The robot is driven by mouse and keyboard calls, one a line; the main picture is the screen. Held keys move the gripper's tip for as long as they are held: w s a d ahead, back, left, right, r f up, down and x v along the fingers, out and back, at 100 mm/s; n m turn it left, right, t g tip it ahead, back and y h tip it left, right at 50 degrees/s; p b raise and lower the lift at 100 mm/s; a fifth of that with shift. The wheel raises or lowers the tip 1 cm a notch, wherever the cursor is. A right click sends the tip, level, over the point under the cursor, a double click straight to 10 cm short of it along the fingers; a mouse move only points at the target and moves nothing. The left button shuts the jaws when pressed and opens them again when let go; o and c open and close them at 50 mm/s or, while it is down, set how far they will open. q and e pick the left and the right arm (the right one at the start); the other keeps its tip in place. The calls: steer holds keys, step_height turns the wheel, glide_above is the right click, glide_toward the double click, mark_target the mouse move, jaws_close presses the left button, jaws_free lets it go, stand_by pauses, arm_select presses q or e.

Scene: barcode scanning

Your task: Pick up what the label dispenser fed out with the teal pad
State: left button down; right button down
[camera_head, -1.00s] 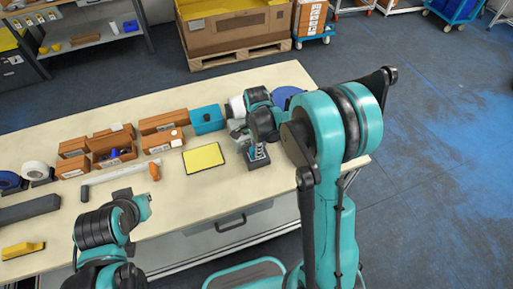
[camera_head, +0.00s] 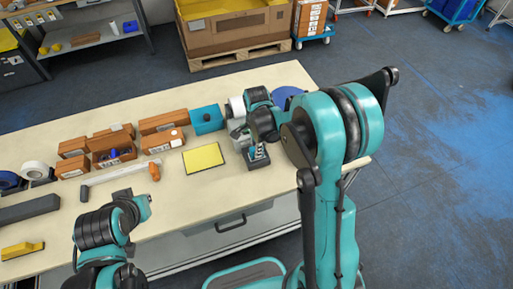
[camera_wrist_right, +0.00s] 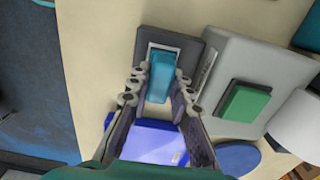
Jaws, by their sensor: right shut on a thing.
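The teal pad tool (camera_wrist_right: 162,75) stands in a dark holder (camera_wrist_right: 187,43) between the fingers of my right gripper (camera_wrist_right: 161,84). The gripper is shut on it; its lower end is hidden. In the head view my right gripper (camera_head: 257,148) is over the same dark holder (camera_head: 258,164) near the table's right end. The grey label dispenser (camera_wrist_right: 218,85) is beside the holder, with a green block on it and a white roll (camera_wrist_right: 298,122) next to it. I cannot make out a fed-out label. My left arm is low at the left; its fingers do not show.
A yellow pad (camera_head: 203,158) lies left of the holder. A blue disc (camera_head: 287,97) is behind. The table's front middle is clear.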

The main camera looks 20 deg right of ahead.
steer(key=shift+r+p, duration=2.3)
steer(key=shift+r, duration=1.25)
